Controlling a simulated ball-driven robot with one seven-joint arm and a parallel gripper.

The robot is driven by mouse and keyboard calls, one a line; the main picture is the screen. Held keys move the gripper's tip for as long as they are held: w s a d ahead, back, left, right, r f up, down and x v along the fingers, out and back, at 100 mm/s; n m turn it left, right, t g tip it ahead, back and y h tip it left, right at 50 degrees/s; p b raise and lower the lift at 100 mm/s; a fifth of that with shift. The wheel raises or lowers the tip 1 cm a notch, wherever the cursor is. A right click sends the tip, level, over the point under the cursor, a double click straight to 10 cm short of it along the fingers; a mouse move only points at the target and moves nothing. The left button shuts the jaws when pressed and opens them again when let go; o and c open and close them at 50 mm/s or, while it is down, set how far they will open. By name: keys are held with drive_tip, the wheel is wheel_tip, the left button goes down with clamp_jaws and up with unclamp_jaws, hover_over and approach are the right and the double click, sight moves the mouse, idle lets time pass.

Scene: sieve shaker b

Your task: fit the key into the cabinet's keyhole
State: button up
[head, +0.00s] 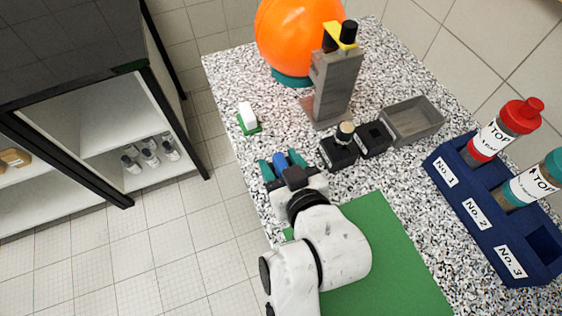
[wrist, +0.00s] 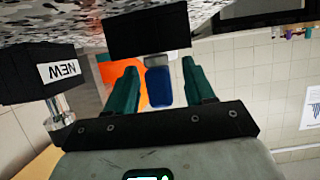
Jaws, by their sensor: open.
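My gripper (head: 279,159) is over the left part of the speckled table, its teal fingers spread. In the wrist view its fingers (wrist: 159,66) stand on either side of a blue piece (wrist: 158,86), with gaps on both sides. A short grey part joins the blue piece to a black block (wrist: 147,32). The blue piece also shows between the fingers in the head view (head: 281,165). It may be the key's handle; I cannot tell. A black-framed cabinet (head: 150,80) with open shelves stands at the left. I see no keyhole on it.
Right of my gripper are a black box (head: 339,158) holding a capped vial, another black box (head: 373,138) and a grey tray (head: 413,121). A grey post (head: 336,85) and orange ball (head: 292,35) stand behind. A blue rack (head: 487,225) is at right.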

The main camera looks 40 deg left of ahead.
clamp_jaws()
idle(0.5)
drive_tip(key=shift+r, duration=0.2)
